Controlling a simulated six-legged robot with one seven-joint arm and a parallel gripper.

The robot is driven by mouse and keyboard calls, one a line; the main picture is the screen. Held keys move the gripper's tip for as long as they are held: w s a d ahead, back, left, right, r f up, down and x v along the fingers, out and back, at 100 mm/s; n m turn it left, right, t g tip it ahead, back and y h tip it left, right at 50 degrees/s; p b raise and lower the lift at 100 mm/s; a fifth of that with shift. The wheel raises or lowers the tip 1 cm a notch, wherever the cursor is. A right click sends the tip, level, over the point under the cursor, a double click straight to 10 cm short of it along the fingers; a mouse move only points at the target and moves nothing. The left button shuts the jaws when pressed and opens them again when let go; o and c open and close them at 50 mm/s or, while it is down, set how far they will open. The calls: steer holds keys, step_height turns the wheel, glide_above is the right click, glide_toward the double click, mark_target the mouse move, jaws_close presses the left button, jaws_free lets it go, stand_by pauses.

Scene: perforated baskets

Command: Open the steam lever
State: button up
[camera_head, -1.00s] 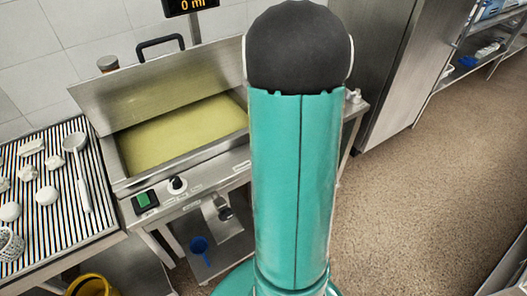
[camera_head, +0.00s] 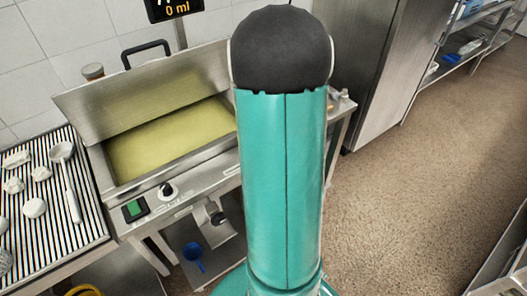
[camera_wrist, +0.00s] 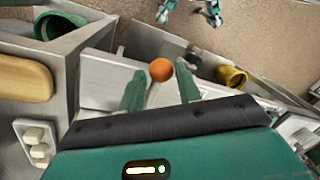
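An orange ball-shaped knob (camera_wrist: 160,70) shows in the wrist view, with what looks like a thin stem below it; I take it to be the steam lever's handle. My gripper (camera_wrist: 158,77) is open, its two green fingers on either side of the knob in the picture. I cannot tell how far the knob is beyond the fingertips, and no contact is clear. In the head view the knob and my gripper do not show; my teal arm stands across the middle.
A steel basin (camera_head: 107,175) with yellowish liquid stands left of my arm, its lid raised. A green button (camera_head: 134,210) and black knob (camera_head: 166,190) are on its front. A striped rack (camera_head: 40,240) holds pale pieces. Open floor (camera_head: 410,200) lies right.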

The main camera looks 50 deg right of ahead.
steer(key=shift+o, duration=1.1)
steer(key=shift+s, duration=0.1)
step_height(320, 180, up, 14)
steer(key=d, duration=0.2)
steer(key=shift+w+d+f, duration=0.25)
steer(key=shift+w, duration=0.15)
steer(key=w+a+r+m+t+h, duration=0.1)
steer(key=a+r, duration=0.2)
steer(key=a, duration=0.7)
steer(key=w+a+r+m+t+h, duration=0.1)
steer(key=w+a+r+t, duration=0.15)
steer(key=a, duration=0.65)
steer(key=s+a+m+t, duration=0.1)
steer(key=s+a, duration=0.2)
steer(key=a, duration=0.4)
steer(key=s+a+t, duration=0.1)
steer(key=s+a, duration=0.2)
steer(key=a, duration=0.5)
steer(key=shift+s+m+t, duration=0.25)
steer(key=shift+m+t, duration=0.1)
steer(key=shift+m, duration=0.05)
